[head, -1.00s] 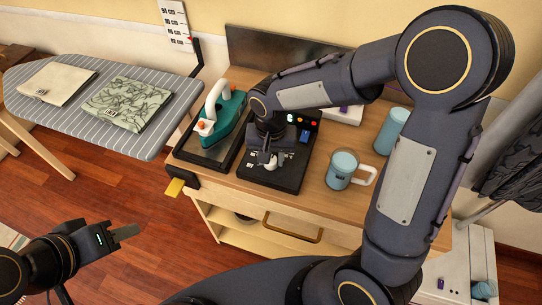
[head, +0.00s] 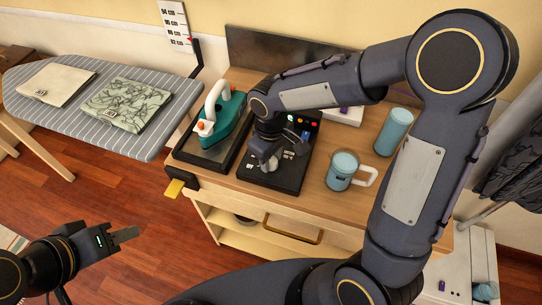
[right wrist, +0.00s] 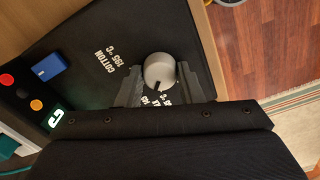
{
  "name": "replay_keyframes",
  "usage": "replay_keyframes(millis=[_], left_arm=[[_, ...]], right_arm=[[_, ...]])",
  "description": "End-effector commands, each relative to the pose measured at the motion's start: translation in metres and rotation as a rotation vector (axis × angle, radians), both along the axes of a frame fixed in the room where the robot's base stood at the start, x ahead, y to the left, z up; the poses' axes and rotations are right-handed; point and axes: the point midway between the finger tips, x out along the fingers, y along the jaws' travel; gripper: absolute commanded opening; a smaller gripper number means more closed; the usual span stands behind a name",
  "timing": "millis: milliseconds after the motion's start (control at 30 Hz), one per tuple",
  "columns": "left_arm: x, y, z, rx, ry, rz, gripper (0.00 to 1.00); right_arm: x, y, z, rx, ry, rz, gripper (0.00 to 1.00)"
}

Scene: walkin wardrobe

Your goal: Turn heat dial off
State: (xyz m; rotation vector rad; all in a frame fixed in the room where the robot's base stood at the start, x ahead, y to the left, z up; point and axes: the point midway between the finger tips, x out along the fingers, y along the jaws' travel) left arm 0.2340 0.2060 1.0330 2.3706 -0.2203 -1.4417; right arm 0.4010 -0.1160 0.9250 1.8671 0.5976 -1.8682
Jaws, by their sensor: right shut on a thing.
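The heat dial (right wrist: 158,68) is a round grey knob on a black control panel (head: 296,171). Its black pointer mark faces the bottom of the right wrist view, towards a partly hidden temperature label. The label "COTTON 195 °C" is printed to its left. My right gripper (right wrist: 160,84) is shut on the dial, one finger on each side. In the head view my right gripper (head: 268,160) is down at the panel and hides most of the dial. My left gripper (head: 124,235) is over the floor at lower left, away from the panel; its jaw opening is unclear.
A blue switch (right wrist: 47,67) and lit buttons sit on the panel. A teal iron (head: 224,123) stands close left of it, a blue mug (head: 341,170) and blue cylinder (head: 394,131) to the right. The ironing board (head: 155,135) holds folded cloths.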

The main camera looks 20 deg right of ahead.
Motion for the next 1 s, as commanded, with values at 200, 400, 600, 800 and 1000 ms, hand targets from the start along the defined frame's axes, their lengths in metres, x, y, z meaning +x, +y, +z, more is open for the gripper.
replay_keyframes(millis=[200,400,600,800,1000], left_arm=[[0.0,0.0,0.003,0.0,0.0,0.0,0.36],[0.0,0.0,0.006,0.0,0.0,0.0,0.36],[0.0,0.0,0.01,0.0,0.0,0.0,0.36],[0.0,0.0,0.014,0.0,0.0,0.0,0.36],[0.0,0.0,0.019,0.0,0.0,0.0,0.36]], right_arm=[[0.0,0.0,0.001,0.001,-0.001,0.206,0.11],[0.0,0.0,0.001,0.0,-0.002,0.396,0.11],[0.001,0.0,0.002,0.001,-0.002,0.587,0.11],[0.0,0.0,0.002,0.0,-0.002,0.772,0.11],[0.0,0.0,0.002,0.0,-0.001,0.935,0.11]])
